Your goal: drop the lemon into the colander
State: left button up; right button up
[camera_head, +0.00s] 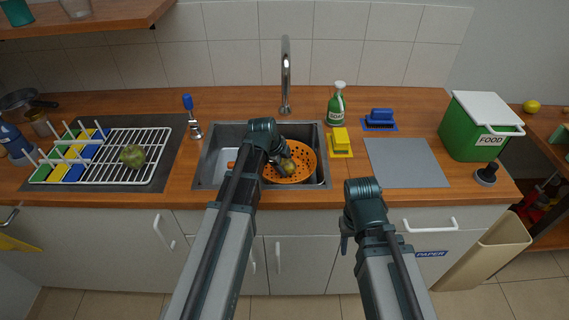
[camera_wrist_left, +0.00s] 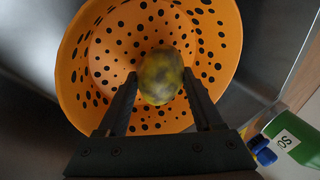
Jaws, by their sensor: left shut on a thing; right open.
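The lemon, a mottled yellow and dark green fruit (camera_wrist_left: 160,78), is between the fingertips of my left gripper (camera_wrist_left: 160,92), which is shut on it. In the head view the lemon (camera_head: 288,170) shows partly behind that gripper (camera_head: 284,162). The orange colander (camera_head: 305,161) with round holes sits in the right part of the sink. In the left wrist view the colander (camera_wrist_left: 222,28) lies behind the lemon, which is over its bowl; I cannot tell the gap. My right gripper (camera_head: 345,243) is open and empty in front of the counter, its jaws small in view.
The steel sink (camera_head: 211,163) has a tall faucet (camera_head: 286,75) behind it. A yellow fruit (camera_head: 532,105) lies far right.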

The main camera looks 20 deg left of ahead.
pick_arm(q)
jog(key=shift+f+b, duration=0.3)
jog(key=shift+f, duration=0.1)
jog(key=o, duration=1.5)
jog(key=shift+c, duration=0.2)
jog(key=shift+r, duration=0.15)
jog(key=p+v, duration=1.2)
jog(key=v, duration=0.1)
jog(key=shift+r+p, duration=0.25)
jog(key=shift+p, duration=0.05)
jog(key=shift+s, duration=0.15)
jog(key=s+d+n+g, duration=0.1)
jog(key=s+d+n, duration=0.1)
jog(key=d, duration=0.1)
jog(key=s+d+f+n, duration=0.1)
jog(key=s+d+n, duration=0.1)
jog(key=d, duration=0.1)
jog(key=s+d+n+g, duration=0.1)
jog(key=s+d, duration=0.2)
jog(key=shift+f+n+g+y, duration=0.25)
jog(key=shift+n+g+y, duration=0.05)
jog(key=shift+n, duration=0.1)
jog(key=s+d+n+g+y, duration=0.2)
jog(key=s+d+n, duration=0.4)
jog(key=s+n, duration=0.3)
jog(key=shift+s+d+f+y, duration=0.2)
jog(key=shift+s+d+y, duration=0.2)
jog(key=shift+s, duration=0.55)
